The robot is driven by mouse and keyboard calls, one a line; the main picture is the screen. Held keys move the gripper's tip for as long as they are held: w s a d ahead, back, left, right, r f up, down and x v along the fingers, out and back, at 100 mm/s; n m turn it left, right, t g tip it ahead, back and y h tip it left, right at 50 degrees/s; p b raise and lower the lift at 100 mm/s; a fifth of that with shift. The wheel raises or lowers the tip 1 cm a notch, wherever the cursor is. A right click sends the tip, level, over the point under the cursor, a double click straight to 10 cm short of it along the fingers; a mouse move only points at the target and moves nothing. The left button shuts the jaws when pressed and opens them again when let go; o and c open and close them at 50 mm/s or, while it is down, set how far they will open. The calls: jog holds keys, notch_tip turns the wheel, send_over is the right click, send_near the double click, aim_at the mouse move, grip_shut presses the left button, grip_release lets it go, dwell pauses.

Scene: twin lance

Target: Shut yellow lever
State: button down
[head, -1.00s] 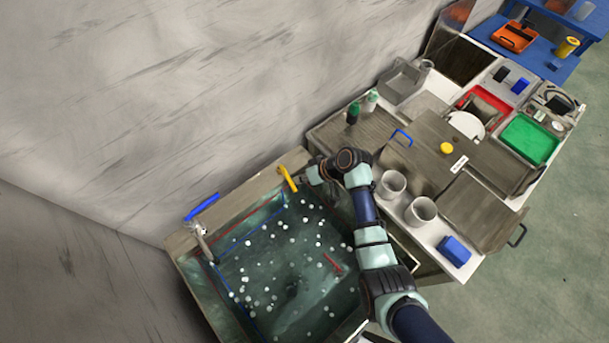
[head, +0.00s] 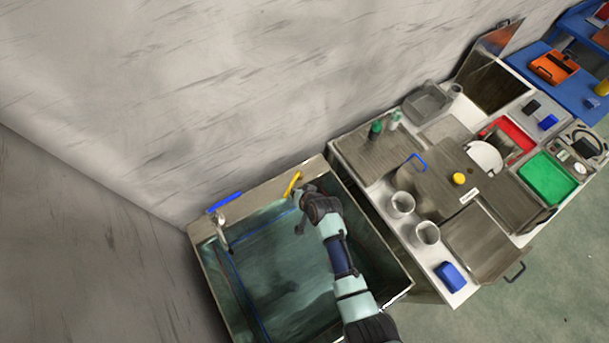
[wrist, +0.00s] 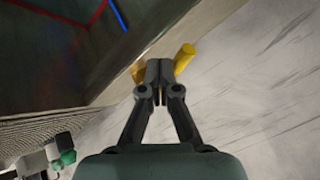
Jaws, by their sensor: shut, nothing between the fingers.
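The yellow lever (head: 293,183) is on the pale back rim of the sink (head: 205,226), lying at a slant with its upper end to the right. My gripper (wrist: 157,82) is shut and empty. In the wrist view its fingertips overlap the lower part of the yellow lever (wrist: 185,56), whose end sticks out to their right. I cannot tell whether they touch it. In the head view my wrist is just right of and below the lever, and my fingers are hard to make out.
A blue lever (head: 225,201) and a metal tap (head: 221,232) are at the rim's left end. The wall rises close behind the rim. A worktop with two grey cups (head: 401,204) (head: 426,233), bottles (head: 376,129) and trays stands to the right. My arm crosses the basin.

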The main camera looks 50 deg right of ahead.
jog(key=shift+w+a, duration=0.3)
jog(key=shift+w, duration=0.25)
jog(key=shift+w+a, duration=0.25)
jog(key=shift+w, duration=0.3)
jog(key=shift+w+a+f+b, duration=0.15)
jog(key=shift+w+b, duration=0.45)
jog(key=shift+w, duration=0.8)
jog(key=shift+a, duration=0.1)
jog(key=s+a+r+p, duration=0.3)
jog(key=s+a+r, duration=0.4)
jog(key=shift+p, duration=0.3)
jog(key=shift+w+r, duration=0.1)
jog(key=shift+r, duration=0.05)
